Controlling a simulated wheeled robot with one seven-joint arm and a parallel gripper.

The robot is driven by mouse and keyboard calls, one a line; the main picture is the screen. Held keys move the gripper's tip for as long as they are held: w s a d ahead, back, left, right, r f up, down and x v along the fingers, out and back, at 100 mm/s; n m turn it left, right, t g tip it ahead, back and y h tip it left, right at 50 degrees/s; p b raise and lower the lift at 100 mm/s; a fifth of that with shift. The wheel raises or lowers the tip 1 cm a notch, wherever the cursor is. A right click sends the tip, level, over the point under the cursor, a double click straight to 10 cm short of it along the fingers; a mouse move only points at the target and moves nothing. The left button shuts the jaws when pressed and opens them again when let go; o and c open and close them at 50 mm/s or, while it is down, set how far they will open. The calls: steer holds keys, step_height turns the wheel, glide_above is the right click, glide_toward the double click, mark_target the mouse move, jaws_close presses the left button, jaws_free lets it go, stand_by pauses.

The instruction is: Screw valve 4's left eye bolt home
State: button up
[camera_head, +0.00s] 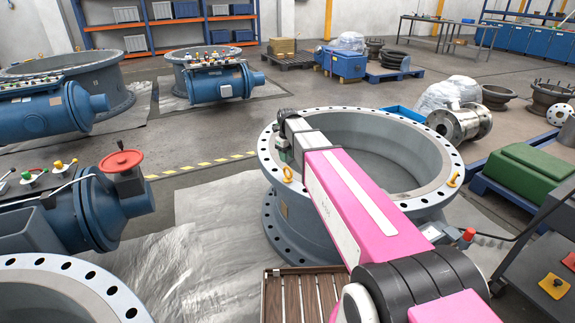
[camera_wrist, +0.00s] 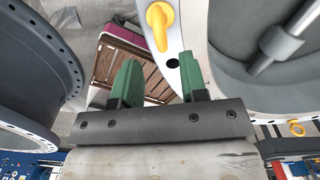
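A grey butterfly valve (camera_head: 430,160) with a drilled top flange stands in the middle of the head view. A yellow eye bolt (camera_head: 287,174) is on the flange's left side and another yellow eye bolt (camera_head: 455,180) on its right. In the wrist view a yellow eye bolt (camera_wrist: 159,25) stands on a pale flange, beyond my fingertips. My gripper (camera_wrist: 158,68) is open, its two green fingers apart with nothing between them. In the head view my pink arm reaches over the valve and its fingers are hidden. I cannot tell how deep the bolt sits.
A slatted wooden pallet (camera_head: 302,297) lies in front of the valve. Blue actuators (camera_head: 100,210) stand left, a green block (camera_head: 530,170) on a blue pallet right, and a dark cart (camera_head: 545,240) at the right edge. Another yellow ring (camera_wrist: 297,129) shows low in the wrist view.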

steer(key=shift+r, duration=1)
steer(key=s+d+f+n, duration=0.2)
steer(key=s+n, duration=0.1)
steer(key=n, duration=0.1)
steer(key=s+d+f+n, duration=0.3)
steer(key=s+n, duration=0.1)
steer(key=s+d+f+n, duration=0.2)
steer(key=s+d+n, duration=0.1)
steer(key=s+n, duration=0.1)
steer(key=shift+s+d+f+n, duration=0.15)
steer(key=shift+f+n, duration=0.25)
steer(key=shift+n, duration=0.2)
steer(key=s+d+f+n, duration=0.2)
steer(key=s+d+n, duration=0.1)
steer(key=s+n, duration=0.3)
steer(key=s+d+f+n, duration=0.3)
steer(key=s+n, duration=0.3)
steer(key=n, duration=0.2)
steer(key=shift+s+f+n, duration=0.15)
steer(key=shift+s+n, duration=0.1)
steer(key=shift+n, duration=0.05)
steer(key=shift+d, duration=0.1)
